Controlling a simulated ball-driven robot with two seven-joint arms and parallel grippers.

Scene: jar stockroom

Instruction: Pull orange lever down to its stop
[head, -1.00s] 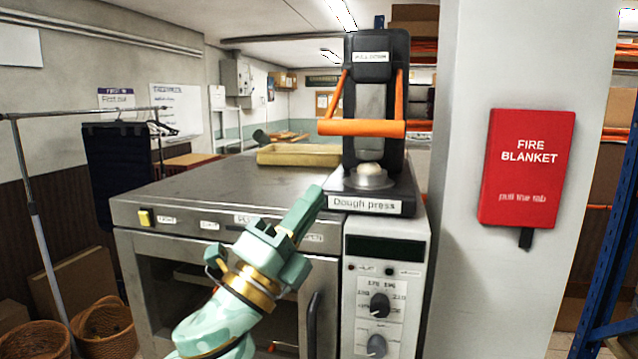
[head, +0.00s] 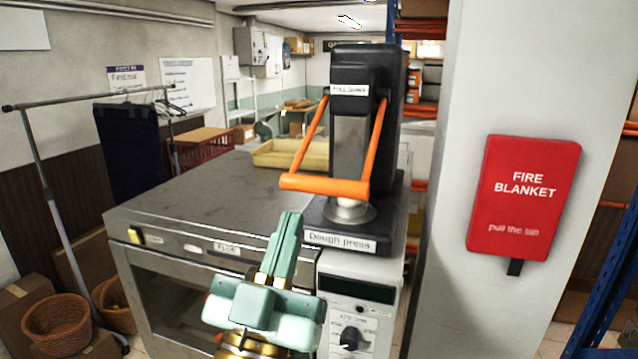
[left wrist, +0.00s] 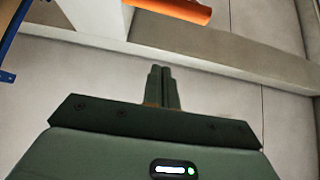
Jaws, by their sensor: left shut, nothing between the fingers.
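The orange lever (head: 325,186) is a crossbar on two long side arms, hinged near the top of the black dough press (head: 352,140). Its bar hangs out in front of the press, above the base, with its left end tilted slightly up. My left gripper (head: 290,216) is shut and empty. Its fingertips point up and show just below the bar's left end, apart from it. In the left wrist view the lever's bar (left wrist: 172,9) crosses the top edge, beyond the shut fingertips (left wrist: 160,68). My right gripper is out of view.
The press stands on a steel oven (head: 190,205) with a control panel (head: 350,310). A pale tray (head: 285,154) lies behind on the oven top. A white pillar with a red fire blanket case (head: 524,197) stands at the right. Open air surrounds the bar's front.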

